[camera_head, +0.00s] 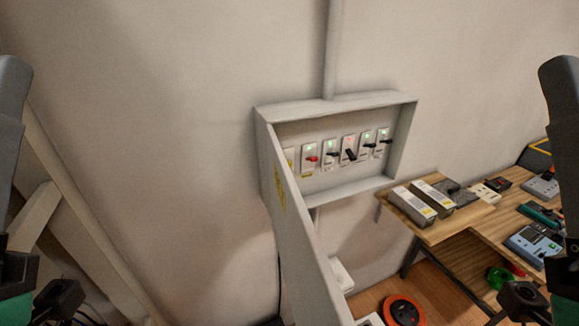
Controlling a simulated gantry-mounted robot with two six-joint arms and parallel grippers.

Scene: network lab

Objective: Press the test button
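An open grey wall box (335,103) hangs on the wall in the middle of the view. Inside is a row of several pale switch modules, most with a black lever and a small green light. One module (309,158) has a red lever. Another module (348,149) shows a red light. A further module at the left end of the row is partly hidden by the box's side. I cannot single out a test button at this size. My arms show at the left and right edges, apart from the box; their fingertips are not visible.
The box's open door (297,245) juts toward me on its left side. A wooden bench (453,228) on the right holds two grey modules (411,206) and several devices. An orange-and-black reel (403,311) lies below. A beam leans at the left.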

